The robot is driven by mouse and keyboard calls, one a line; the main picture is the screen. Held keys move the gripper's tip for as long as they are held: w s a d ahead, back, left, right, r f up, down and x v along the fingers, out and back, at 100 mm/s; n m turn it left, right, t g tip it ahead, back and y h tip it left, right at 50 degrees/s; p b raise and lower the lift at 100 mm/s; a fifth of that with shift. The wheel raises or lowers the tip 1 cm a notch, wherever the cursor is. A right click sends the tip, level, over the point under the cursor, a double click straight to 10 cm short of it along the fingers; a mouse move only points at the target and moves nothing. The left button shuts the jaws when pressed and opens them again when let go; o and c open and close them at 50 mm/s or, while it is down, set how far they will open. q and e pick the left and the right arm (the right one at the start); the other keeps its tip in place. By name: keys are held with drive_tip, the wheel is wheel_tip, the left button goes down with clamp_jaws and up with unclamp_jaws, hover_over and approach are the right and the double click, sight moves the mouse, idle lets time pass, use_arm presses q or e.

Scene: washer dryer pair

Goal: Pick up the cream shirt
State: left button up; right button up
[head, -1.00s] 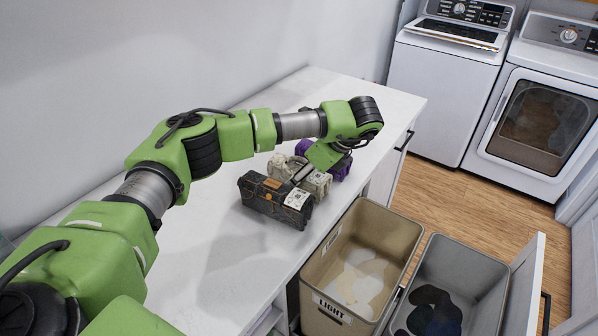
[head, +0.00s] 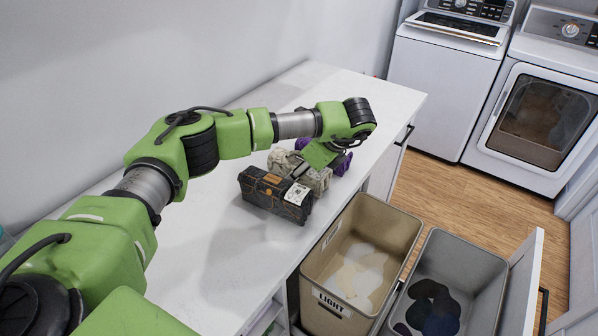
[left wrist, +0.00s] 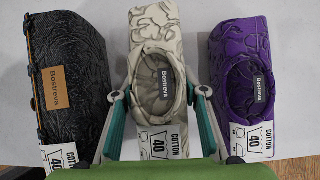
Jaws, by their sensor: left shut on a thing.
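The cream shirt (head: 320,181) is a folded, boxy bundle with a patterned surface. It lies on the white counter between the black shirt and the purple shirt. In the left wrist view the cream shirt (left wrist: 158,80) is in the middle, with its collar ring and a "COTTON 40" tag. My left gripper (left wrist: 160,93) has one finger on each side of it and is shut on it. In the head view the left gripper (head: 299,170) reaches down onto the bundle, partly hiding it. It still appears to rest on the counter. My right gripper is not in view.
The black shirt (head: 269,195) lies close on the left and the purple shirt (head: 340,163) on the right. Below the counter (head: 220,260) stand a beige bin (head: 325,262) marked LIGHT and a grey bin (head: 474,262), both holding clothes. A washer and dryer stand behind.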

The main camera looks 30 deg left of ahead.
use_arm(q)
drive_tip(key=shift+r, duration=0.3)
wheel_tip(320, 180, up, 2)
drive_tip(key=shift+r+b, duration=0.1)
drive_tip(key=shift+b, duration=0.8)
drive_tip(key=s+d+r, duration=0.1)
drive_tip(key=r, duration=0.1)
drive_tip(key=s+d+r, duration=0.1)
drive_tip(key=r, duration=0.1)
drive_tip(key=s+d+r, duration=0.1)
drive_tip(key=d+r, duration=0.1)
drive_tip(key=shift+r, duration=0.25)
drive_tip(key=s+d+r+b, duration=0.1)
drive_tip(key=s+d+r, duration=0.2)
drive_tip(key=s+d, duration=0.3)
drive_tip(key=shift+d+r, duration=0.25)
drive_tip(key=shift+d, duration=0.15)
